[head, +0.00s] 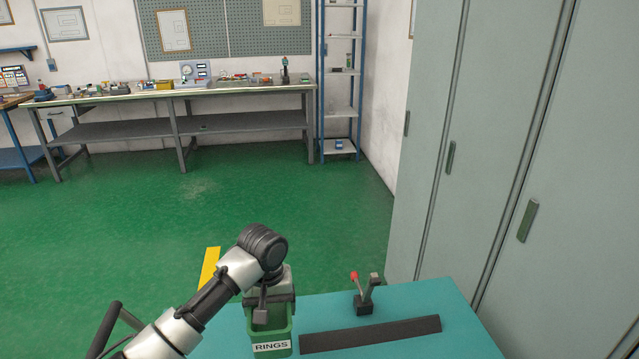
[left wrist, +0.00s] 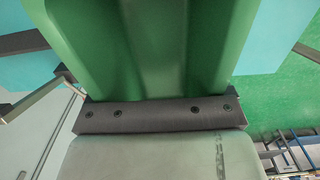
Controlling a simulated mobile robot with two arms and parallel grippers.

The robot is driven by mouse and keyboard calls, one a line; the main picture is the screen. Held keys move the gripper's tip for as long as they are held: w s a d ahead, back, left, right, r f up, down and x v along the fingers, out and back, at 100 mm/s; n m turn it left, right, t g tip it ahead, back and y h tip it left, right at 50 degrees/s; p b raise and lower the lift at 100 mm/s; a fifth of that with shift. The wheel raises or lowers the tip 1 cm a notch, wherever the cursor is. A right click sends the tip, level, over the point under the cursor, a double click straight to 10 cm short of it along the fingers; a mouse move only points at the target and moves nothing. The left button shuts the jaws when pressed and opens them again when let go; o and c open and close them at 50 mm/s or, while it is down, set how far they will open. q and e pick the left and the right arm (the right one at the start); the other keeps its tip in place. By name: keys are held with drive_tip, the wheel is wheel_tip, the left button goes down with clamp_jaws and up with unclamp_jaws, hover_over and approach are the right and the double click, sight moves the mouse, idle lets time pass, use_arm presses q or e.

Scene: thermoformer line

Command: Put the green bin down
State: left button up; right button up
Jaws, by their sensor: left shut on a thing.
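The green bin (head: 281,338) has a white label reading RINGS and shows at the bottom centre of the head view, over the near left part of a teal tabletop (head: 410,302). My left gripper (head: 262,309) is shut on the bin at its back side, with one finger inside the bin. In the left wrist view the bin's green wall (left wrist: 150,45) fills the middle above the dark gripper bar. The bin looks upright. I cannot tell whether its base touches the tabletop. My right gripper is not in view.
A black bar (head: 370,335) lies on the tabletop right of the bin. Behind it stands a small toggle clamp (head: 364,298) with a red tip. Tall grey-green cabinets (head: 480,150) close off the right side. A workbench (head: 180,93) stands along the far wall beyond open green floor.

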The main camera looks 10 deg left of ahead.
sight(250, 324)
use_arm(q)
drive_tip(key=shift+m, duration=0.5)
drive_tip(key=s+r, duration=0.1)
drive_tip(key=s, duration=0.1)
drive_tip(key=s+a, duration=0.1)
drive_tip(key=s, duration=0.1)
drive_tip(key=s+a+r, duration=0.1)
drive_tip(key=s, duration=0.1)
drive_tip(key=shift+s+a+r, duration=0.1)
drive_tip(key=shift+s+r, duration=0.2)
drive_tip(key=shift+r, duration=0.05)
drive_tip(key=s+a+r+m, duration=0.1)
drive_tip(key=s, duration=1.1)
drive_tip(key=shift+s+a+r+m, duration=0.2)
drive_tip(key=shift+r+m, duration=0.1)
drive_tip(key=shift+m, duration=0.1)
